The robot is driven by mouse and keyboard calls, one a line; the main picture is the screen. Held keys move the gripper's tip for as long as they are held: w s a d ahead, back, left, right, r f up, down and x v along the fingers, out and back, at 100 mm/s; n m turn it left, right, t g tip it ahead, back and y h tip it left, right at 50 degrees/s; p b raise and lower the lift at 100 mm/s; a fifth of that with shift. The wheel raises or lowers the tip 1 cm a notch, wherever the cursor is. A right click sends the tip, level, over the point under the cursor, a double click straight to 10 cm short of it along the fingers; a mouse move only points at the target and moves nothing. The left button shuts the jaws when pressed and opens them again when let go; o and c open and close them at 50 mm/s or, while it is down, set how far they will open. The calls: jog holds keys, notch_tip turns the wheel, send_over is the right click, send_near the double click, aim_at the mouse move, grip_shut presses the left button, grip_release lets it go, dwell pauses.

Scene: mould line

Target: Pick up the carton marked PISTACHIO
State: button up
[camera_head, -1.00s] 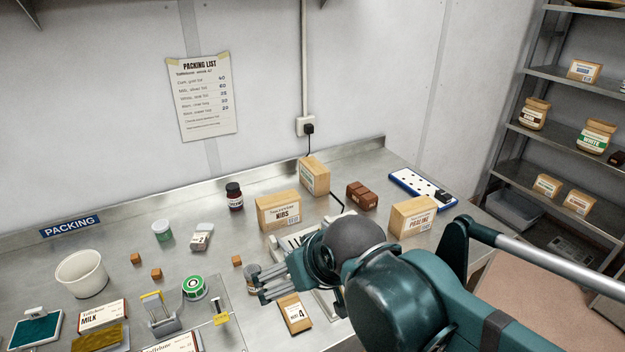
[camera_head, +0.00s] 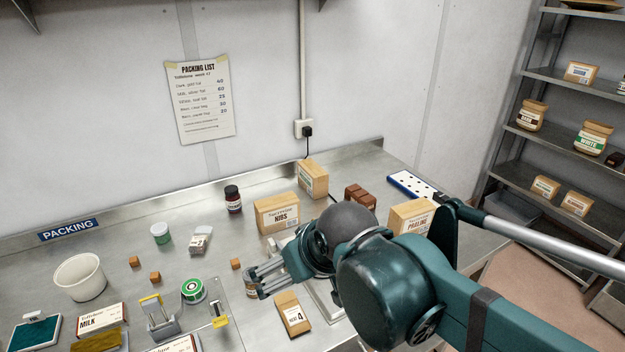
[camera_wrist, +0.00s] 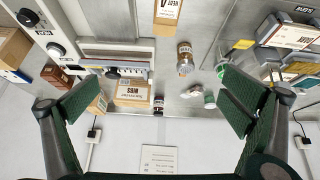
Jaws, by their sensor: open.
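No carton here shows a readable PISTACHIO mark. One tan carton (camera_head: 313,179) stands upright at the back of the steel bench, behind and right of the NIBS carton (camera_head: 277,214); its greenish label is too small to read. In the wrist view a carton (camera_wrist: 98,104) beside the NIBS carton (camera_wrist: 132,92) is partly hidden by a finger. The PRALINE carton (camera_head: 408,214) stands farther right, partly covered by my arm. My gripper (camera_head: 262,281) is open and empty, in front of the NIBS carton and well apart from the back carton; its green-padded fingers (camera_wrist: 160,84) are spread wide.
Brown blocks (camera_head: 360,197) and a blue-edged white tray (camera_head: 412,185) lie right of the back carton. A dark jar (camera_head: 233,198) stands left of NIBS. A small carton (camera_head: 293,314) and a glass jar (camera_wrist: 185,57) are near my gripper. The wall and cable (camera_head: 307,146) are close behind.

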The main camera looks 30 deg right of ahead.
jog(key=w+d+r+n+g+p, duration=0.1)
jog(key=w+d+r+n+p, duration=0.1)
jog(key=w+r, duration=0.4)
jog(key=w+d+r+n+g+p, duration=0.1)
jog(key=w+d+r+n+p, duration=0.15)
jog(key=w, duration=0.55)
jog(key=n+g+p, duration=0.5)
jog(key=n+p, duration=0.5)
jog(key=n, duration=0.3)
send_over(313, 167)
jog(key=f, duration=1.4)
jog(key=shift+s+a, duration=0.3)
jog(key=shift+a, duration=0.1)
jog(key=shift+w+d+f, duration=0.2)
jog(key=shift+d+f, duration=0.15)
jog(key=shift+f, duration=0.15)
jog(key=shift+f, duration=1.3)
